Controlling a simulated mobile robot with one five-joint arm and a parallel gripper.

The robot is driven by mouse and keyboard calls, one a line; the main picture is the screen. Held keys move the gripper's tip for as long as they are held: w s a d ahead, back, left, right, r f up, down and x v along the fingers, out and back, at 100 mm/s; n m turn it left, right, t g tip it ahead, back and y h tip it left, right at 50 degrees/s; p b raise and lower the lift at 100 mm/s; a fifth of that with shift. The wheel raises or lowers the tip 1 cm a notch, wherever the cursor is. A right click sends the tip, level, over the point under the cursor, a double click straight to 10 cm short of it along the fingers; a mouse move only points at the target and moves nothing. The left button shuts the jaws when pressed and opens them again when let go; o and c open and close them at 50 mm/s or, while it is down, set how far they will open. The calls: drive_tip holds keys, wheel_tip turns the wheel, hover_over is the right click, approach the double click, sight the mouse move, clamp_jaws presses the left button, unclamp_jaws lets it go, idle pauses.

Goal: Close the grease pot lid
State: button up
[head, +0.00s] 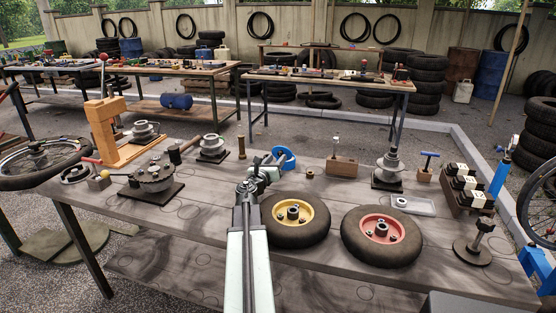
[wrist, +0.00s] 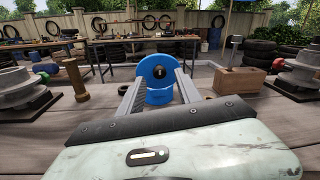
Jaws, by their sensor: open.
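The blue grease pot (head: 288,163) stands on the workbench near its middle, just beyond my gripper (head: 268,163). In the wrist view the round blue lid (wrist: 157,68) stands up, raised above the pot body (wrist: 158,97), so it looks open. My gripper (wrist: 158,80) is open, with one finger on each side of the pot in that view. Nothing is held between the fingers. I cannot tell whether the fingers touch the pot. In the head view my gripper partly hides the pot's left side.
A yellow-hubbed wheel (head: 294,218) and a red-hubbed wheel (head: 381,236) lie right of my arm. A wooden block (head: 341,166) stands right of the pot, and a small brass piece (head: 310,171) is nearer. An orange press (head: 108,132) stands at left.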

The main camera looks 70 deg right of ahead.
drive_tip(key=d, duration=0.3)
drive_tip(key=shift+a, duration=0.1)
drive_tip(key=shift+c, duration=0.3)
clamp_jaws()
idle(0.9)
